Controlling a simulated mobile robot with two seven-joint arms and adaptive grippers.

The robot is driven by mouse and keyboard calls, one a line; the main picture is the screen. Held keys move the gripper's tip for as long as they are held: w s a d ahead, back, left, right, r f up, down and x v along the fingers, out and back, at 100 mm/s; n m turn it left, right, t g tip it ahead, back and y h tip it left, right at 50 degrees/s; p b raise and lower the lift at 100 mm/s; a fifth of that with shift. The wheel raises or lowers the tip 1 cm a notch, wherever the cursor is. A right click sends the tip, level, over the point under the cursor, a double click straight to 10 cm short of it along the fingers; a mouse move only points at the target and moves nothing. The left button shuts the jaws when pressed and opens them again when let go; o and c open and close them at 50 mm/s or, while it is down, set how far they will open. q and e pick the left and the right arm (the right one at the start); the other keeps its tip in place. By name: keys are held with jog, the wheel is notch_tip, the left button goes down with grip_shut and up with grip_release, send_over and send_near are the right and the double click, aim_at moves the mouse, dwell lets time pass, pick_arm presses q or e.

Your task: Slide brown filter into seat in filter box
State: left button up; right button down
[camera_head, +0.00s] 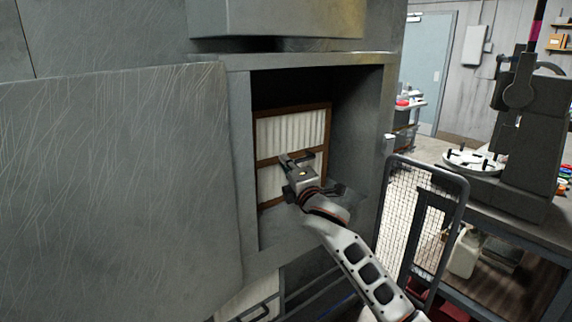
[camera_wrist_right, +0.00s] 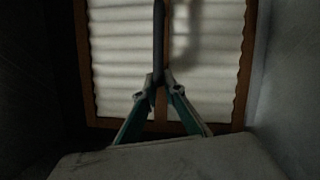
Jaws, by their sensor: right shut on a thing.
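The brown-framed filter (camera_head: 291,130) with white pleats stands upright inside the open filter box (camera_head: 376,115). My right gripper (camera_head: 290,162) reaches into the box and is in front of the filter. In the right wrist view my right gripper (camera_wrist_right: 160,82) is shut on a dark upright bar at the middle of the filter (camera_wrist_right: 208,70). The brown frame and its crossbar show behind the fingers. The filter's lower middle is partly hidden by my gripper in the head view. I cannot tell whether the filter touches the back of the box. My left gripper is not in view.
A large grey door panel (camera_head: 115,190) stands at the left of the opening. A wire mesh panel (camera_head: 418,215) and a workbench (camera_head: 500,190) with a white round tray (camera_head: 473,162) are at the right. The box walls are close around my right gripper.

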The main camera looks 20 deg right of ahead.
jog(key=c, duration=2)
grip_release()
jog(key=shift+c, duration=0.2)
jog(key=shift+f, duration=0.1)
